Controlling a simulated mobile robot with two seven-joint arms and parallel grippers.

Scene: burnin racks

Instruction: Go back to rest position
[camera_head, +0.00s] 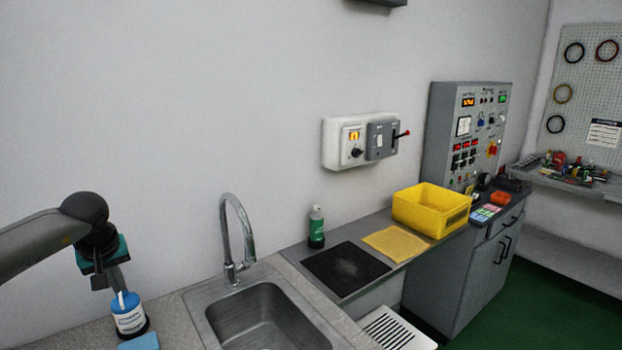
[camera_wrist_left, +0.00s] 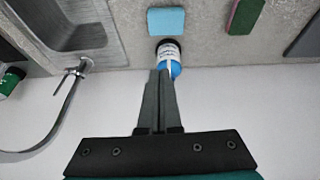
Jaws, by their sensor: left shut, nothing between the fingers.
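My left gripper (camera_head: 119,287) comes in from the left above the counter, pointing down. In the left wrist view its two fingers (camera_wrist_left: 160,74) are together, with nothing between them. My right gripper is out of view.
A light blue sponge (camera_head: 139,342) lies by the bottle. To the right are the sink (camera_head: 268,318) with its tall faucet (camera_head: 238,245), a green bottle (camera_head: 316,227), a dark mat (camera_head: 345,268) and a yellow bin (camera_head: 430,209). A wall rises close behind the counter.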

